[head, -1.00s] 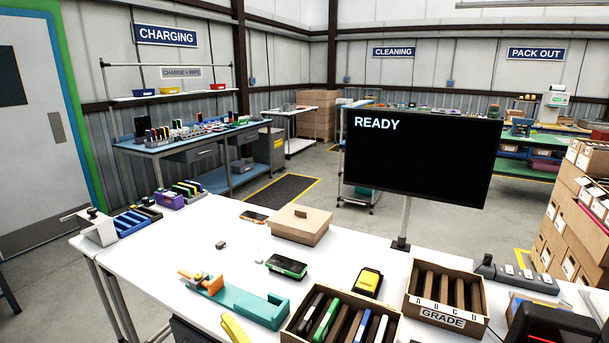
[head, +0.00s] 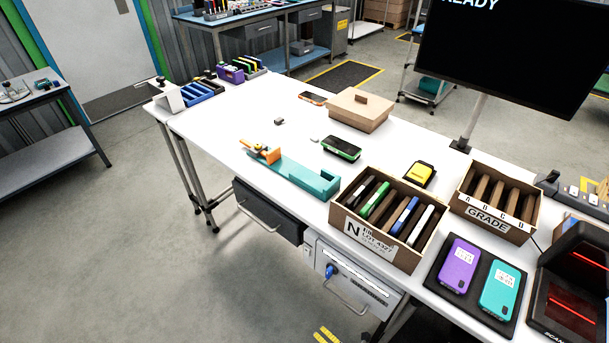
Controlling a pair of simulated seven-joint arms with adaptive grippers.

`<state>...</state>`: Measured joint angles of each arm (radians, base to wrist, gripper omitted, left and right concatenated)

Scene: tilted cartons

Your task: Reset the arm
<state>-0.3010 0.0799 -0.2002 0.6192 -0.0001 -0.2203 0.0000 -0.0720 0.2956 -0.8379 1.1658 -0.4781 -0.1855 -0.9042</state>
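Only yellow ridged tips (head: 327,335) show at the bottom edge, low in front of the table. They look like fingertips of my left gripper; the rest is cut off, so its opening cannot be told. My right gripper is not in view. A tilted carton (head: 378,238) marked N holds several upright devices, among them black, green, blue and white-edged ones. The GRADE carton (head: 491,217) with A B C D slots stands to its right. No gripper touches either carton.
On the white table (head: 240,125) are a teal holder with an orange part (head: 300,175), a green-edged device (head: 341,149), a lidded brown box (head: 360,109), and a yellow-black device (head: 420,174). A black pad (head: 475,304) bears purple and teal devices beside a scanner (head: 572,295). The monitor (head: 515,50) stands behind.

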